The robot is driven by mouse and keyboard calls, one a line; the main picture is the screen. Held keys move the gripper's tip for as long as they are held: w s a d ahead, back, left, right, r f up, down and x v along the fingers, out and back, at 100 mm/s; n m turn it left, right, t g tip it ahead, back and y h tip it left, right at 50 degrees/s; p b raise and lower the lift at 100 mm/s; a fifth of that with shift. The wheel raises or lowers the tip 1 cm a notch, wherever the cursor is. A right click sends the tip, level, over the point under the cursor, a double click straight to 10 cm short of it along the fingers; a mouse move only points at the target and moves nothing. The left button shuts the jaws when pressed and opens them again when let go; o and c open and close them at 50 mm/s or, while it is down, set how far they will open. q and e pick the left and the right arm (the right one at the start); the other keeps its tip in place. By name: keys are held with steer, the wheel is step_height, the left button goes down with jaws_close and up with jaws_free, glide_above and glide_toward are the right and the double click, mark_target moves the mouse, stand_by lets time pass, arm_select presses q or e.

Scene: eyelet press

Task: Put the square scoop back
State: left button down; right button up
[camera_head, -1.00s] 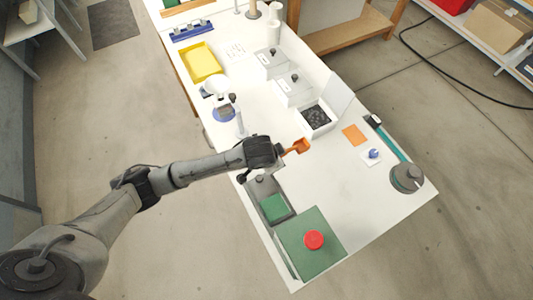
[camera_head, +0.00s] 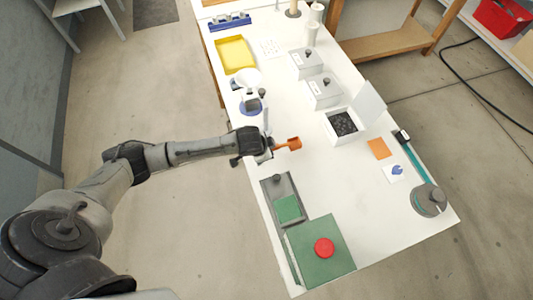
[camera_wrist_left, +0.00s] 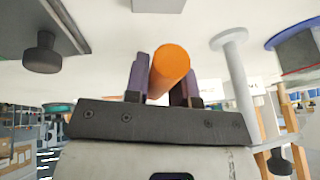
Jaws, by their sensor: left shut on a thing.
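The orange scoop (camera_head: 288,144) is in my left gripper (camera_head: 262,147), which is shut on its handle. In the head view its square cup points right, over the white table (camera_head: 335,190). In the left wrist view the round orange handle (camera_wrist_left: 170,66) sits between the two fingers of the left gripper (camera_wrist_left: 165,82). The cup is hidden there. A slim white post (camera_wrist_left: 237,80) stands beside the gripper. An orange square (camera_head: 379,148) lies flat on the table to the right of the scoop. My right gripper is in neither view.
An open white box (camera_head: 342,125) with dark pieces is up and right of the scoop. Two lidded white boxes (camera_head: 322,92) (camera_head: 306,64) stand behind. A grey tray with a green pad (camera_head: 288,208) and a green base with a red button (camera_head: 324,248) are in front.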

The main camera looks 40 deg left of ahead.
arm_select(q)
step_height(320, 180, down, 3)
steer(key=shift+f, duration=0.1)
steer(key=shift+f, duration=0.1)
steer(key=c, duration=1)
jaws_free()
steer(key=shift+o, duration=0.2)
steer(key=d+p+v, duration=0.1)
steer(key=v, duration=1.1)
steer(key=s+d+f+n+h, duration=0.1)
steer(key=s+d+f+h, duration=0.1)
steer(key=s+d, duration=0.8)
steer(key=s+a+n+g+y, duration=0.1)
steer(key=s+a+n+y, duration=0.1)
steer(key=s, duration=1)
steer(key=shift+s+a+r+n, duration=0.3)
steer(key=shift+s+a+n, duration=0.1)
steer(key=shift+a+n, duration=0.55)
